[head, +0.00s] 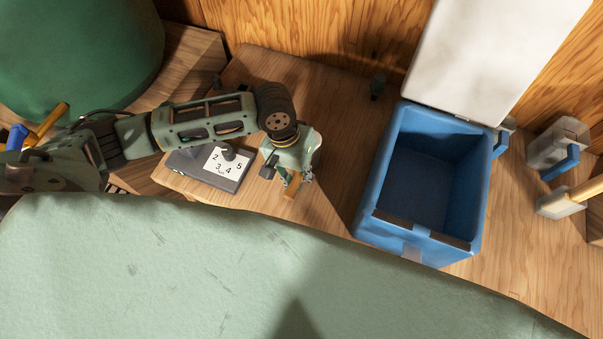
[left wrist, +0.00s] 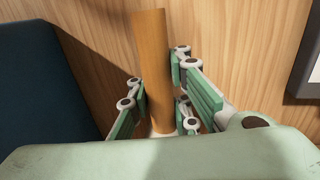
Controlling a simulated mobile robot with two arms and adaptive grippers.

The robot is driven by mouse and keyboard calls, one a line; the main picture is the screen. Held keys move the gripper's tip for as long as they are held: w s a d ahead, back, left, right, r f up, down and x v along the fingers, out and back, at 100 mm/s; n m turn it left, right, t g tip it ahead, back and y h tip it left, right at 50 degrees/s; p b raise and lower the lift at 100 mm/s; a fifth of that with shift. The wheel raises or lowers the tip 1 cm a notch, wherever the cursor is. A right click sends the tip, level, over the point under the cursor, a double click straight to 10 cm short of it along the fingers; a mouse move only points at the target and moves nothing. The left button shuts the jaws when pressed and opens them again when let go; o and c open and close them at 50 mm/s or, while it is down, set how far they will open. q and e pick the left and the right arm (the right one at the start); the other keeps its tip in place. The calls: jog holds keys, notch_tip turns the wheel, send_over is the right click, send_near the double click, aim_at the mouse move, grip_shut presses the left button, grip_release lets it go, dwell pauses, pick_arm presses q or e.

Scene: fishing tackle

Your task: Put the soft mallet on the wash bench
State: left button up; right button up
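My left gripper (head: 291,180) is low over a wooden top (head: 330,120), between a numbered device and a blue bin. In the left wrist view its green-padded fingers (left wrist: 160,105) stand close on both sides of a plain wooden handle (left wrist: 152,65), and it looks shut on it. A little of the handle also shows under the gripper in the head view (head: 291,190). The handle looks like the mallet's; its head is hidden, so I cannot confirm its kind. I cannot tell whether it touches the wood. My right gripper is not in view.
The open blue bin (head: 371,190) looks empty and stands right of the gripper. A dark device with a numbered white face (head: 228,163) lies left of it. Grey tools (head: 558,143) with blue and wooden parts are at far right. A large green container (head: 75,50) stands back left.

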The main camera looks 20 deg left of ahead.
pick_arm(q)
jog(key=o, duration=0.6)
jog(key=shift+o, duration=0.2)
jog(key=v, duration=1.2)
